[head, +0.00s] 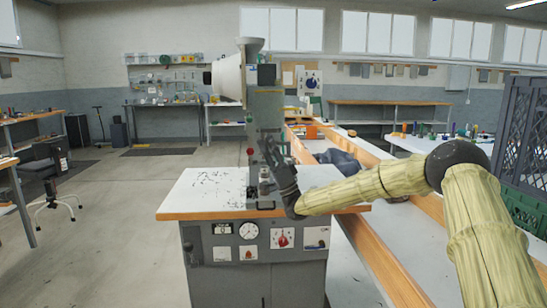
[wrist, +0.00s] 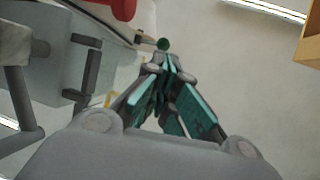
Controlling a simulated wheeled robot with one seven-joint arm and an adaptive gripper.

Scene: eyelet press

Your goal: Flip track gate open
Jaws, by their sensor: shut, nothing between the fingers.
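The eyelet press (head: 265,105) stands on a white worktop (head: 205,190) with a wooden edge. A pale cone-shaped hopper (head: 228,76) is at its upper left. My gripper (head: 267,148) is in front of the press column, pointing up, and covers part of it. In the wrist view my gripper (wrist: 167,64) has its green-padded fingers together, with nothing between them. A small dark green knob (wrist: 163,44) shows just past the fingertips; I cannot tell whether they touch. I cannot clearly pick out the track gate in either view.
Grey press parts and a dark bracket (wrist: 88,70) lie close left of the fingers in the wrist view, with a red part (wrist: 123,9) above. A control panel (head: 262,240) is below the worktop. A dark crate (head: 522,135) stands at the right.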

